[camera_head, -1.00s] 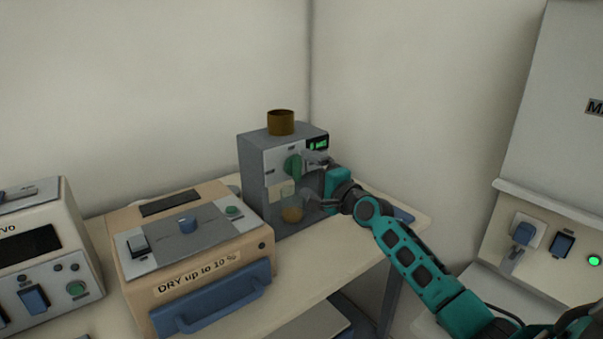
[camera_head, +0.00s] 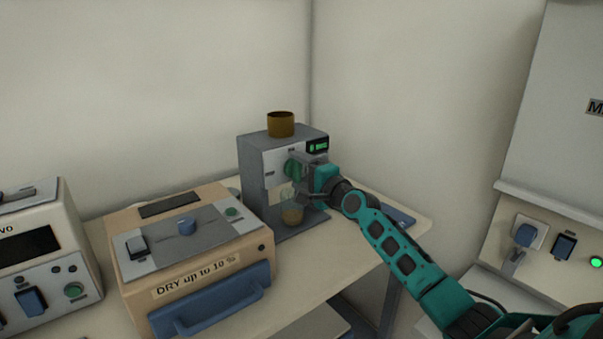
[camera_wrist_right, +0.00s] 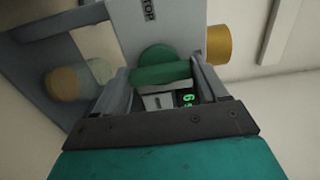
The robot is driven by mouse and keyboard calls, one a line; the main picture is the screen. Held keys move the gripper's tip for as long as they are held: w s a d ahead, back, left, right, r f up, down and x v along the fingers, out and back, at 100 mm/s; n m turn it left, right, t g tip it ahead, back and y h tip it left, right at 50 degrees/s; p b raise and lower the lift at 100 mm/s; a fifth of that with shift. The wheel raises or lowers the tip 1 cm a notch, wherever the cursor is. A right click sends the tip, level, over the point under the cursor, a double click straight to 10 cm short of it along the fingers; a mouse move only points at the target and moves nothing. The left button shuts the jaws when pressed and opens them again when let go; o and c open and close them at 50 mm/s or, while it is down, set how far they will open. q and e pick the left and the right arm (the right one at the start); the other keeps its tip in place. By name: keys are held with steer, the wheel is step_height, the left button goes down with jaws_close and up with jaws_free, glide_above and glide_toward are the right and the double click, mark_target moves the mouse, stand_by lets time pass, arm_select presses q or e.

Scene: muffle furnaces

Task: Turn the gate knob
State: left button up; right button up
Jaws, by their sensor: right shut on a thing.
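The green knob (camera_head: 291,169) is on the front panel of a grey machine (camera_head: 254,184) on the table. In the right wrist view the knob (camera_wrist_right: 160,73) lies between the two fingers, with its bar running across the gap. My right gripper (camera_head: 300,175) comes from the right and is shut on the knob, hiding part of it and of the panel. My left gripper is not in view.
A glass with tan contents (camera_head: 292,216) stands at the machine's base, close below my gripper. A brown cup (camera_head: 281,124) sits on top. A tan dryer box (camera_head: 133,264) stands to the left.

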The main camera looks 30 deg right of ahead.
steer(key=c, duration=0.5)
steer(key=shift+o, duration=0.2)
